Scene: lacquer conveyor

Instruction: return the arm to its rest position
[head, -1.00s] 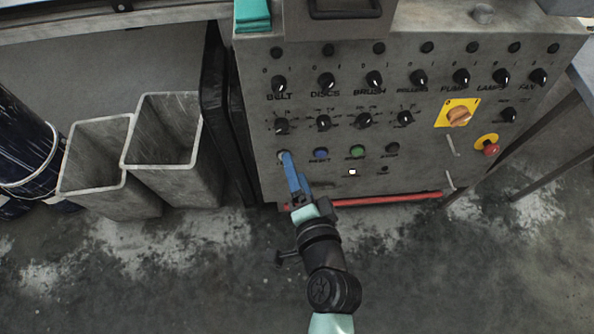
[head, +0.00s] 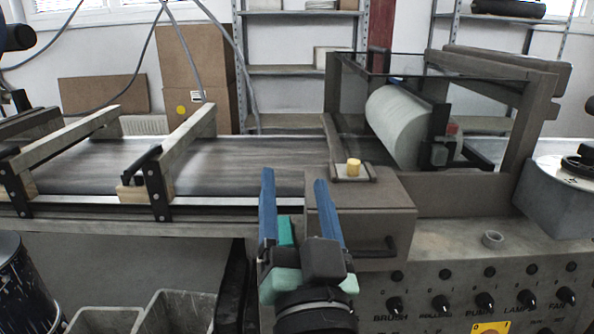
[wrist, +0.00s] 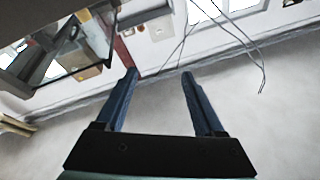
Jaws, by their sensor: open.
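My gripper (head: 295,190) is raised in the lower middle of the head view, with its two blue fingers pointing up and spread apart. It is open and nothing shows between the fingers. In the head view it overlaps the near edge of the conveyor (head: 240,170) and the left side of a grey box (head: 385,215). In the wrist view my gripper (wrist: 160,73) also shows open and empty, against a pale wall and the windows.
The control panel (head: 470,285) with several black knobs is at the lower right. Two open bins (head: 180,305) and a dark drum (head: 22,290) are at the lower left.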

